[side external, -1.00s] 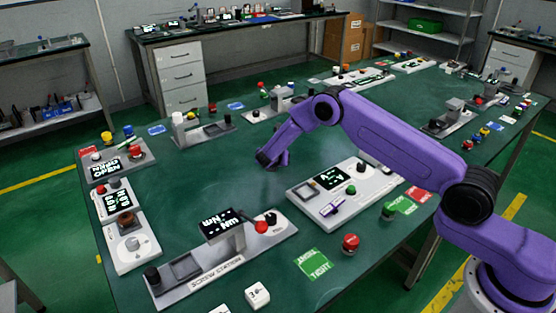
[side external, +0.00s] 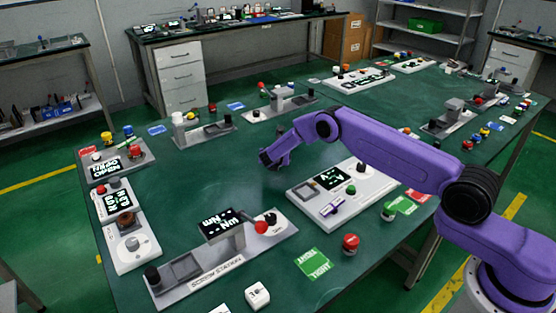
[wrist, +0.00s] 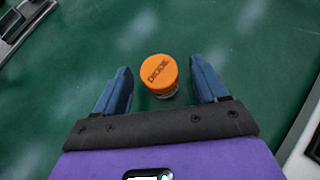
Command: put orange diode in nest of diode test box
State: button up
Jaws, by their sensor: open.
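The orange diode (wrist: 158,72) is a round piece with an orange top marked "DIODE" and a clear lower part. In the wrist view it stands on the green table, in line with the gap between my fingertips. My gripper (wrist: 159,78) is open, with one blue finger on each side of the diode and a gap to both. In the side view my gripper (side external: 270,160) is low over the middle of the table, and I cannot make out the diode there.
The screw station (side external: 222,258) stands at the front. Grey and white boxes (side external: 124,212) line the left edge. A red button (side external: 350,243) and a green card (side external: 314,263) lie near the front right. The table around my gripper is clear.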

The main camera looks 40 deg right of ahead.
jog(key=c, duration=1.2)
jog(key=shift+c, duration=0.5)
jog(key=shift+r, duration=0.1)
